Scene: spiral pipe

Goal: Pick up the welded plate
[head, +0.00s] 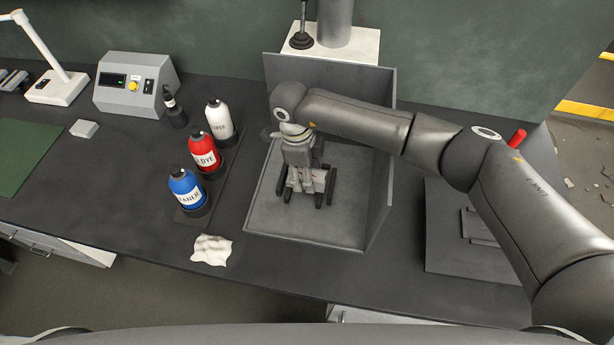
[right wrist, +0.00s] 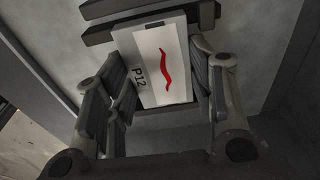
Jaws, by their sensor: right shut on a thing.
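The welded plate (right wrist: 160,65) is a pale rectangular plate marked "P12" with a wavy red line. In the right wrist view it sits between the two fingers of my right gripper (right wrist: 165,95), which is shut on it. Dark bars (right wrist: 140,20) lie at its far end. In the head view my right gripper (head: 306,190) points down into the grey booth, and only a small light part of the plate (head: 320,181) shows beside the fingers. I cannot tell whether the plate touches the bars. My left gripper is not in view.
The grey booth (head: 262,222) has walls at the back and right. Left of it stand blue (head: 186,190), red (head: 202,153) and white (head: 219,121) bottles in a dark rack. A crumpled cloth (head: 211,250) lies near the front edge. A control box (head: 130,90) stands farther left.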

